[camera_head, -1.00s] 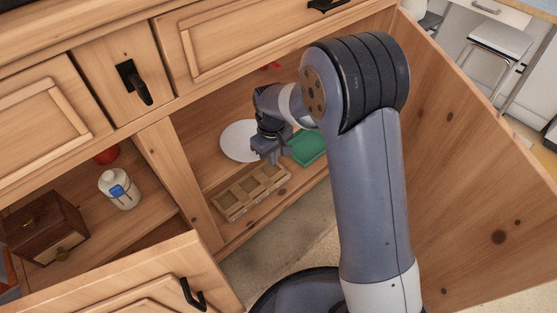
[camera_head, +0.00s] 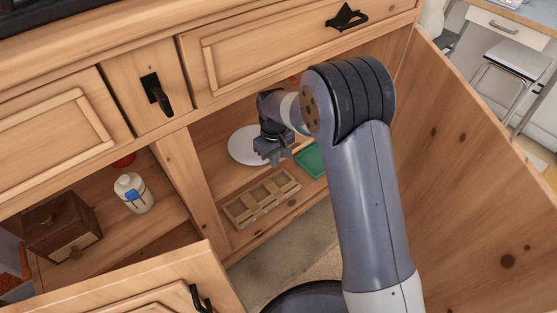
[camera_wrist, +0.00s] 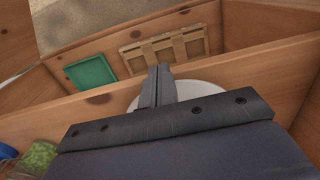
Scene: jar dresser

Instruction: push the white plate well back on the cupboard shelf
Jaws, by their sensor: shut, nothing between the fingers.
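The white plate (camera_head: 240,145) lies on the cupboard shelf (camera_head: 208,192) behind the open right door. My gripper (camera_head: 272,158) is inside the cupboard, over the right part of the plate, and hides some of it. In the wrist view my gripper (camera_wrist: 158,75) shows its two fingers shut together with nothing between them. The plate (camera_wrist: 205,90) shows there behind the fingers, partly covered by my gripper's body. I cannot tell whether the fingertips touch the plate.
The open door (camera_head: 480,170) bounds the right side. A white bottle (camera_head: 133,193) and a wooden box (camera_head: 62,229) stand in the left compartment.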

